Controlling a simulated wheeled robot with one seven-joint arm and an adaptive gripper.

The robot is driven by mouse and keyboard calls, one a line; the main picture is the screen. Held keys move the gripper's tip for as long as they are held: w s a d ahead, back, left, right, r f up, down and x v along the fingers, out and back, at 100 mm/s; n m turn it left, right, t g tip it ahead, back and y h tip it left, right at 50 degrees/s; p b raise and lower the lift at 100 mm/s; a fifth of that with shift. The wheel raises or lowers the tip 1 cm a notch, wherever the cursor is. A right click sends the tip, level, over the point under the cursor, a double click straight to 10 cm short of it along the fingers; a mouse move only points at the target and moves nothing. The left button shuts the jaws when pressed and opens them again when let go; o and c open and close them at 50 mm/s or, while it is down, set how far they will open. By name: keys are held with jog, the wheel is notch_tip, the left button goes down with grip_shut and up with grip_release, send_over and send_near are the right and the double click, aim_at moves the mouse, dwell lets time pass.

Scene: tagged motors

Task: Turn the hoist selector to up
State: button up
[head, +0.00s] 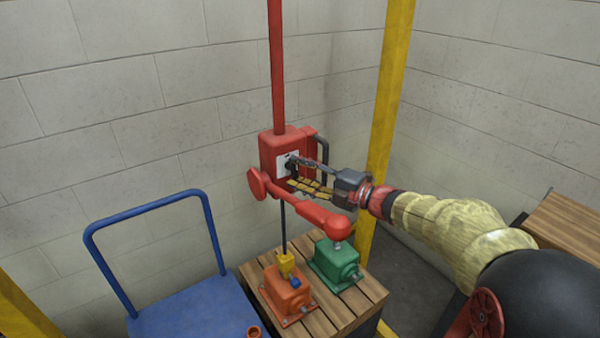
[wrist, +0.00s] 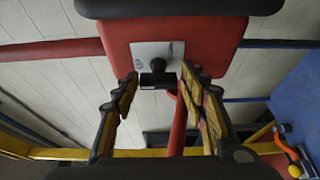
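The hoist selector is a black knob (head: 291,164) on a white plate on the face of the red hoist box (head: 270,152). In the wrist view the knob (wrist: 157,66) has a black bar-shaped grip on the white plate (wrist: 140,52). My gripper (head: 303,176) is at the front of the box with its fingers spread. In the wrist view the fingertips of my gripper (wrist: 158,79) lie on either side of the knob, with a visible gap on each side. The lettering of the plate is too small to read.
A black handle (head: 322,160) sits on the box's right side, and a red arm (head: 312,211) runs below it. A cable and yellow hook (head: 286,262) hang over an orange motor (head: 287,290). A green motor (head: 336,262) shares the wooden pallet (head: 352,314). A blue cart (head: 190,312) stands left.

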jog(key=v, duration=1.2)
